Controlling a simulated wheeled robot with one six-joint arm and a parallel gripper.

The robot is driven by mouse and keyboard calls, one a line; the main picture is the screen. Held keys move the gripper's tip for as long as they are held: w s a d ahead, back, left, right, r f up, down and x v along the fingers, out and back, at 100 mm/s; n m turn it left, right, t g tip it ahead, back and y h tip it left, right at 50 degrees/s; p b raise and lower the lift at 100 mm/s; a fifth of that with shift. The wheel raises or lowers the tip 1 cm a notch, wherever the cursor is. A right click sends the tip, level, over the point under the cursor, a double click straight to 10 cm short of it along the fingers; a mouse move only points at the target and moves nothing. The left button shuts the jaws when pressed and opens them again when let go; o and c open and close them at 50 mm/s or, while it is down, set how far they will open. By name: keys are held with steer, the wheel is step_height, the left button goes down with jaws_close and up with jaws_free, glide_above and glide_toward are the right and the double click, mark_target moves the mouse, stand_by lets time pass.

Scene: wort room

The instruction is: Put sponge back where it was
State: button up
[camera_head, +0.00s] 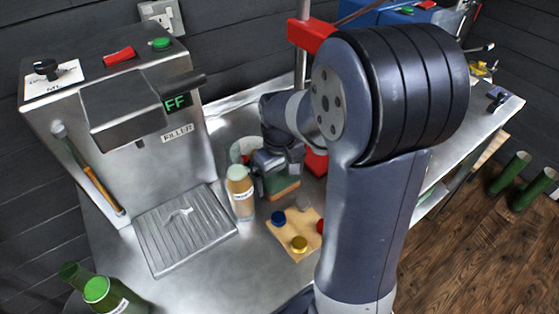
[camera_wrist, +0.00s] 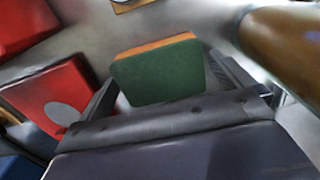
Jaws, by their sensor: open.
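The sponge (camera_head: 283,188), green with an orange layer, is on the metal worktop near the middle of the head view. In the wrist view the sponge (camera_wrist: 158,75) is between the two fingers, its green face toward me and its orange layer along the top edge. My gripper (camera_wrist: 165,85) is open, with one finger on each side of the sponge. A gap shows at the left finger; contact at the right finger cannot be told. In the head view my gripper (camera_head: 272,170) is over the sponge and partly hides it.
A brown bottle (camera_head: 241,196) stands close left of my gripper. A red block (camera_head: 316,163) is close on the right. A wooden board (camera_head: 287,232) with coloured caps lies in front. The filler machine's drip tray (camera_head: 185,229) is left, with green bottles (camera_head: 98,290) nearby.

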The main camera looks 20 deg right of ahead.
mark_target(280, 179)
step_height(280, 179, up, 12)
steer(key=shift+f, duration=0.2)
steer(key=shift+f, duration=0.15)
step_height(280, 179, down, 12)
steer(key=shift+r, duration=1.75)
steer(key=shift+f, duration=0.15)
